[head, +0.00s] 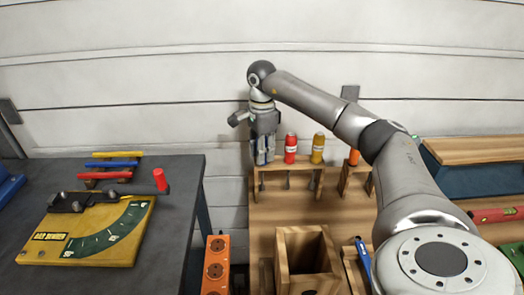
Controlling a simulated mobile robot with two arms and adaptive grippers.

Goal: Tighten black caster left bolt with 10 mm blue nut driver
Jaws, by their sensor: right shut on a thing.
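My right gripper (263,155) points down at the left end of a small wooden rack (288,168) at the back of the bench. It is shut on a handle that it almost fully covers; a little dark blue shows between the fingers, so this looks like the blue nut driver. Beside it in the rack stand a red-handled driver (291,148) and a yellow-handled driver (318,148), both upright. Whether the held driver's shaft is still in the rack cannot be told. I see no black caster or bolt here. My left gripper is not in view.
A dark table (180,190) at left carries a bar bender (100,235) with a red-knobbed lever and several colored bars (112,165). An open wooden box (305,255) and an orange block (216,265) stand in front. A red level (497,215) lies at right.

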